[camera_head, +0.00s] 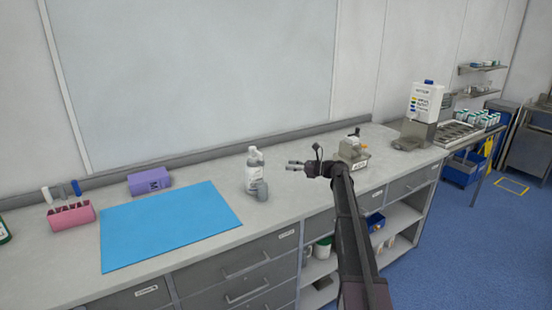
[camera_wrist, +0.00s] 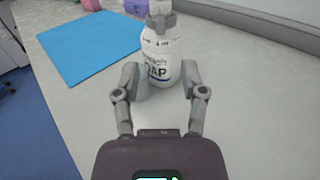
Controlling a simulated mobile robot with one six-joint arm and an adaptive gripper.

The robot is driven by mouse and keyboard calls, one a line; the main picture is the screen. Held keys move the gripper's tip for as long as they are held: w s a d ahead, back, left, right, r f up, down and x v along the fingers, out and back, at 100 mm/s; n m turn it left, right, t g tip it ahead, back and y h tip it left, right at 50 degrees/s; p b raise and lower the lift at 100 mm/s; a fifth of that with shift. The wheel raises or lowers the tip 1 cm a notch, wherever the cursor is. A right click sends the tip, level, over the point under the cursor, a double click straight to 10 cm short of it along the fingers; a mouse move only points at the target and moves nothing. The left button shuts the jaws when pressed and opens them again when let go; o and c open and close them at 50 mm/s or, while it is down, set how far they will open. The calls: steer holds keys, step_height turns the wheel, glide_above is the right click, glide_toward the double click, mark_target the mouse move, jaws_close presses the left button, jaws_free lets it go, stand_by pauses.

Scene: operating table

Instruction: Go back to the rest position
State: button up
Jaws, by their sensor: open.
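My gripper (camera_head: 293,165) is open and empty above the counter, pointing left toward a white soap bottle (camera_head: 252,170). In the wrist view the open fingers (camera_wrist: 160,78) frame the lower part of the bottle (camera_wrist: 161,52), which stands upright beyond them. A gap shows between the fingertips and the bottle in the head view. A small grey cup-like object (camera_head: 260,190) stands in front of the bottle. In the wrist view it is partly hidden behind the left finger.
The grey counter (camera_head: 290,215) also holds a blue mat (camera_head: 168,225), a purple box (camera_head: 149,181) and a pink rack (camera_head: 71,216) on the left. A small device (camera_head: 352,150) stands close behind my wrist, and a white dispenser (camera_head: 424,104) farther right. A wall rises behind.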

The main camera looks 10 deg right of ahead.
steer(key=s+a+f+n+g+h, duration=0.1)
steer(key=s+a+f+n, duration=0.1)
steer(key=s+a, duration=0.1)
steer(key=s+a+f+n+g+h+p, duration=0.1)
steer(key=s+a+n, duration=0.1)
steer(key=s+a, duration=0.1)
steer(key=s+a+f+n+g+h, duration=0.1)
steer(key=s+a+f+n, duration=0.1)
steer(key=s+a, duration=0.1)
steer(key=shift+s+a+f+g+p, duration=0.15)
steer(key=shift+s+a, duration=0.05)
steer(key=shift+s, duration=0.25)
steer(key=shift+s+a+f+g+p, duration=0.15)
steer(key=shift+s+a, duration=0.05)
steer(key=shift+s, duration=0.25)
steer(key=s+a+f+n+g+h+p, duration=0.1)
steer(key=s+n+h, duration=0.3)
steer(key=s, duration=0.6)
steer(key=s+a+f+n+g+h+p, duration=0.1)
steer(key=s+f+n+g+h, duration=0.1)
steer(key=s+f+n+h, duration=0.2)
steer(key=s+a+f+n+g+h+p, duration=0.1)
steer(key=s+n+h, duration=0.4)
steer(key=s, duration=1.2)
steer(key=f+n, duration=0.1)
steer(key=n, duration=0.3)
steer(key=shift+s+f+g+p, duration=0.25)
steer(key=shift+f+g+p, duration=0.05)
steer(key=shift+p, duration=0.05)
